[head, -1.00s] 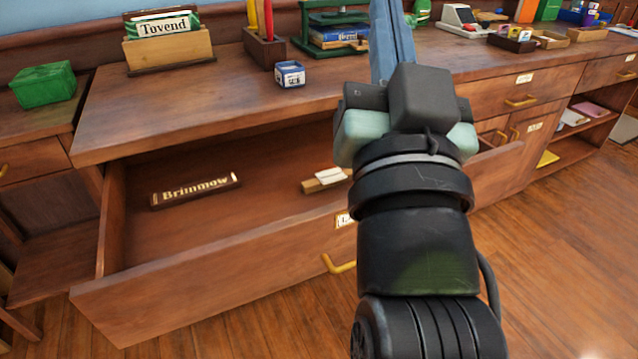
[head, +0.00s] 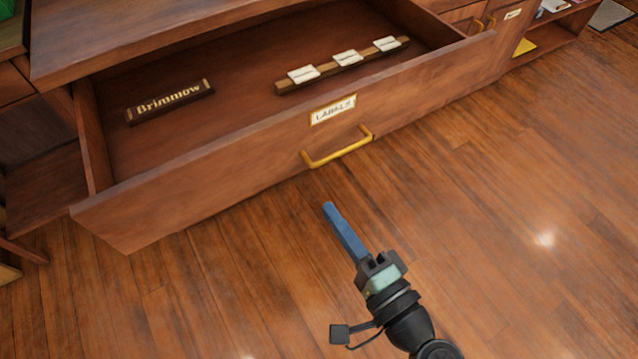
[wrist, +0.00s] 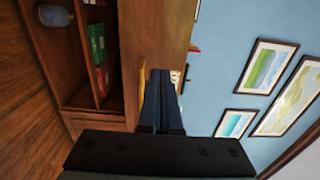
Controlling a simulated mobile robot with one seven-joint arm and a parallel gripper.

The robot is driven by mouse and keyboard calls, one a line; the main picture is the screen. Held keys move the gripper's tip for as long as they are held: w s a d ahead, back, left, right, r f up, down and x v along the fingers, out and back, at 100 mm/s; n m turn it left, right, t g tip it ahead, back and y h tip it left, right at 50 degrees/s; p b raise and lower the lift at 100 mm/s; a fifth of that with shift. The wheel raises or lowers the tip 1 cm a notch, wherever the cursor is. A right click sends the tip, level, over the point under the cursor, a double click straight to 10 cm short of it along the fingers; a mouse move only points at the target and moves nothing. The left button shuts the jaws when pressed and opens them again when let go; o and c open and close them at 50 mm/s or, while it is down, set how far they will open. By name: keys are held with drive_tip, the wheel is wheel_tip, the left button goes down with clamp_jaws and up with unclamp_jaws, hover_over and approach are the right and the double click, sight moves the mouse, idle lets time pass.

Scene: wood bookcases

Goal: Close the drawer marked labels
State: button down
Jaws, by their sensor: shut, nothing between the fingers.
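The drawer marked labels (head: 235,160) is pulled well out of the wooden counter, its inside visible. Its front carries a framed "LABELS" plate (head: 333,110) and a brass handle (head: 338,148) below it. My gripper (head: 328,208) is shut and empty, its blue fingers pointing toward the drawer front. In the head view the fingertips show below the handle, apart from it over the floor. In the wrist view the shut fingers (wrist: 161,75) cover part of a brown wooden surface, with a yellow strip beside them that may be the handle.
In the drawer lie a "Brimmow" nameplate (head: 170,101) and a wooden strip (head: 338,69) holding three white cards. The counter top (head: 120,45) overhangs the drawer's back. Open shelves (head: 545,35) stand at far right. The wooden floor (head: 520,190) in front is clear.

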sight(285, 147)
drive_tip(key=b+x, duration=0.1)
drive_tip(key=x, duration=1.2)
drive_tip(key=shift+b, duration=0.4)
drive_tip(key=shift+w+a, duration=0.1)
